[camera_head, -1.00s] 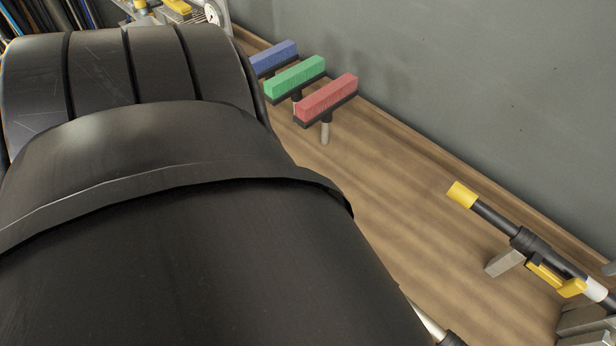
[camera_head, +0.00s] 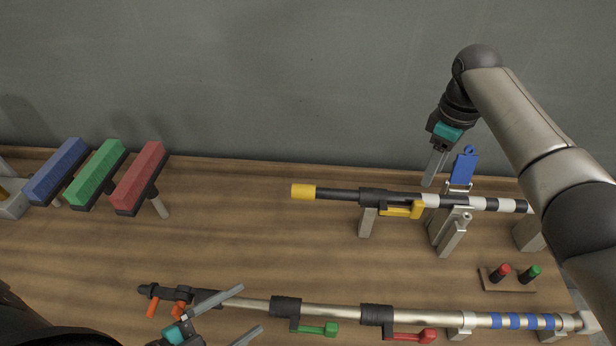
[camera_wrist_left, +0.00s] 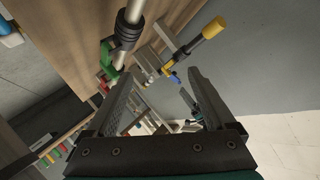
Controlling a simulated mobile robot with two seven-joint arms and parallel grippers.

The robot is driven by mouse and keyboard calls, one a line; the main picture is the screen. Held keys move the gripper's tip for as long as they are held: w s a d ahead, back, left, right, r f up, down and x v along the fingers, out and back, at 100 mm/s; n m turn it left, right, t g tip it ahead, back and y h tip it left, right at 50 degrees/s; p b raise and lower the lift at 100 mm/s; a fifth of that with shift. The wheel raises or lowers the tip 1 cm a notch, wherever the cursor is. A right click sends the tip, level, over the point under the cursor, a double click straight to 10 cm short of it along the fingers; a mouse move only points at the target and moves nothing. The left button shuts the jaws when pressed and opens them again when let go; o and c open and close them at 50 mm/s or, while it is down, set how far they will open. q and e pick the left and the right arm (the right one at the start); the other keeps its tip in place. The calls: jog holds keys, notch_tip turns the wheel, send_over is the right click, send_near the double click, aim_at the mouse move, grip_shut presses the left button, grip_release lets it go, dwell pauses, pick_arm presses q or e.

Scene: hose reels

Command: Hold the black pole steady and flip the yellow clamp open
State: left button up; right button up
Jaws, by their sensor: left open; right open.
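The black pole (camera_head: 337,194) has a yellow tip on its left end and black and white bands on its right. It lies level across metal stands. The yellow clamp (camera_head: 402,211) lies along the pole's front side. My right gripper (camera_head: 429,184) is open and empty, pointing down just behind the pole, right of the clamp's collar. My left gripper (camera_head: 252,307) is open and empty at the lower left, nearer than the black pole. The left wrist view shows the pole's yellow tip (camera_wrist_left: 214,27) beyond my open left fingers (camera_wrist_left: 160,100).
A long silver pole (camera_head: 340,311) with green and red levers lies in front, beside my left gripper. A blue tag (camera_head: 465,166) stands behind the black pole. Blue, green and red brushes (camera_head: 140,178) stand left. Red and green buttons (camera_head: 516,276) sit right. Wood between the poles is clear.

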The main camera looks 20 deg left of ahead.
pick_arm(q)
jog(key=w+r+n+t+h, duration=0.1)
jog(key=w+r+n+t, duration=0.1)
jog(key=w+r, duration=0.35)
jog(key=w+r+n+t, duration=0.2)
jog(key=w+r+t, duration=0.1)
jog(key=r, duration=0.6)
jog(key=w+a+r+n+g+y, duration=0.1)
jog(key=w+a+n+y, duration=0.15)
jog(key=w+y, duration=0.75)
jog(key=w+a+r+n+g+y, duration=0.2)
jog(key=w+a+y, duration=0.2)
jog(key=w+y, duration=0.5)
jog(key=m+g+h, duration=1.1)
jog(key=g, duration=0.1)
send_near(362, 193)
jog(key=x, duration=1)
jog(key=shift+w, duration=0.1)
jog(key=shift+f, duration=0.1)
